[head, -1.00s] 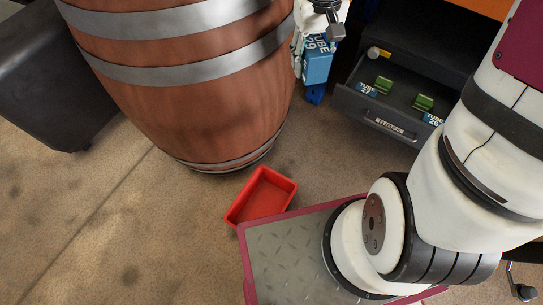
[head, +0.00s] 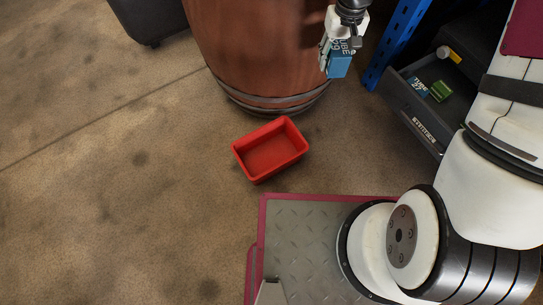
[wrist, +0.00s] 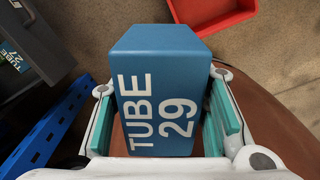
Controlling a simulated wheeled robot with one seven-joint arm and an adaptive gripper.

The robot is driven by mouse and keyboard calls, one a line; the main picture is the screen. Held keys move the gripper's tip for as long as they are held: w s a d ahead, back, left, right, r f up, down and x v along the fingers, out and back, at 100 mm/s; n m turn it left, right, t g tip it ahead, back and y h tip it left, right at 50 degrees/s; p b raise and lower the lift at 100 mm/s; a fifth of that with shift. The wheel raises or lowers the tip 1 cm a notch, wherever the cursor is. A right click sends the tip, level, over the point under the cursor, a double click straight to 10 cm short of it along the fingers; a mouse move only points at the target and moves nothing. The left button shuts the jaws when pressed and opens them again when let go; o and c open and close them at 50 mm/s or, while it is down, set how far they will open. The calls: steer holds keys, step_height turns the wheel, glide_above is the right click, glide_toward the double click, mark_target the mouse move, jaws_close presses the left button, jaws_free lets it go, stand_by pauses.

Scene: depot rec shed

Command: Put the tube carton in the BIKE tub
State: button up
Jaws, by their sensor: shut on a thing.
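The tube carton, a blue box marked TUBE 29 (wrist: 165,85), is held between both fingers of my gripper (wrist: 163,108). In the head view the carton (head: 340,64) hangs from my gripper (head: 338,48) in front of the barrel, above the floor. A red open tub (head: 246,165) stands on the floor, below and left of the carton in the head view. It looks empty, and no BIKE label is readable on it. Part of the tub also shows at the top of the wrist view (wrist: 215,17).
A wooden barrel (head: 240,50) stands behind the tub. At right an open grey drawer (head: 420,120) holds a TUBE 27 carton (head: 417,86), a green item (head: 441,91) and a yellow-ended roll (head: 449,54). A blue post (head: 393,45) stands beside it. Floor left of the tub is clear.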

steer(key=w+a+f+n+b, duration=0.1)
steer(key=a+f, duration=0.2)
steer(key=f, duration=0.3)
steer(key=w+a+f, duration=0.1)
steer(key=a+f, duration=0.2)
steer(key=f, duration=0.4)
steer(key=n+b, duration=0.4)
steer(key=b, duration=0.2)
glide_above(270, 157)
step_height(270, 157, down, 33)
steer(key=shift+r, duration=0.1)
steer(key=shift+f+b, duration=0.8)
steer(key=shift+f, duration=1.4)
steer(key=shift+f, duration=0.15)
steer(key=o, duration=1.1)
steer(key=shift+o, duration=0.7)
